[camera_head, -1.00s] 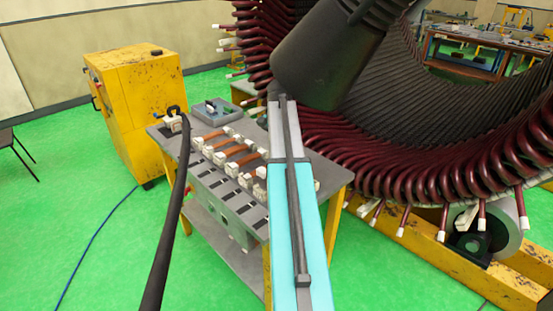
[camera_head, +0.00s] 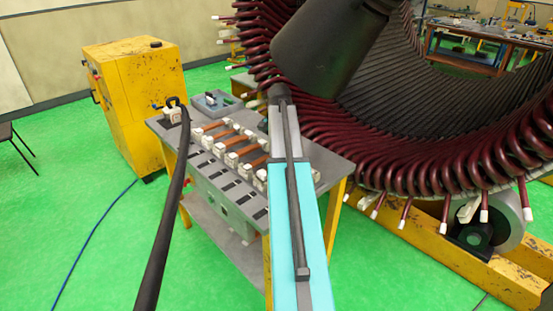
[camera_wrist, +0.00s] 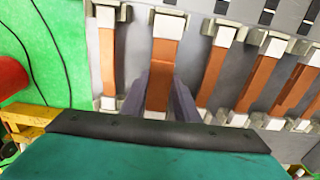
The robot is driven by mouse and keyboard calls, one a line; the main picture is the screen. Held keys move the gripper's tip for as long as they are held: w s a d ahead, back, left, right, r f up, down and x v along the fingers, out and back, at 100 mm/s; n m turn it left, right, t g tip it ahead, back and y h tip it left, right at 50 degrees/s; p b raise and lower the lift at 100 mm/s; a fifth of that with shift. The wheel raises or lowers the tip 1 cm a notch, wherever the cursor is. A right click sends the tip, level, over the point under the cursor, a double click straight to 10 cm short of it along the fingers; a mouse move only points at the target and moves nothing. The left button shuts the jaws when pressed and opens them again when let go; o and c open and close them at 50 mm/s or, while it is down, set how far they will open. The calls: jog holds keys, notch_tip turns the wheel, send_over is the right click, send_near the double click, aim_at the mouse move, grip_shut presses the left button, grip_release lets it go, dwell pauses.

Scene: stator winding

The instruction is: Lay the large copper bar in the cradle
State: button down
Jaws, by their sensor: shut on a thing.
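My gripper (camera_wrist: 160,102) is shut on a copper bar (camera_wrist: 163,60) in the wrist view, one grey finger on each side. This bar looks wider than its neighbours. A pale support block (camera_wrist: 169,22) shows at its far end; I cannot tell whether the bar rests in it or hangs just above. In the head view my own arm hides the gripper and the held bar. Several other copper bars lie in pale cradles, one to the left (camera_wrist: 108,70) and others to the right (camera_wrist: 212,75).
The grey worktable (camera_head: 325,160) carries the row of bars, a grey tray (camera_head: 217,103) and a black-handled tool (camera_head: 174,110). The large stator with dark red windings (camera_head: 420,165) stands close at the right. A yellow cabinet (camera_head: 140,105) stands at the left. Green floor is open at front left.

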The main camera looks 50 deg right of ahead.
jog(key=shift+f, duration=0.5)
jog(key=c, duration=1.3)
grip_release()
jog(key=shift+r+b, duration=0.85)
jog(key=shift+r, duration=2.9)
jog(key=shift+a, duration=0.1)
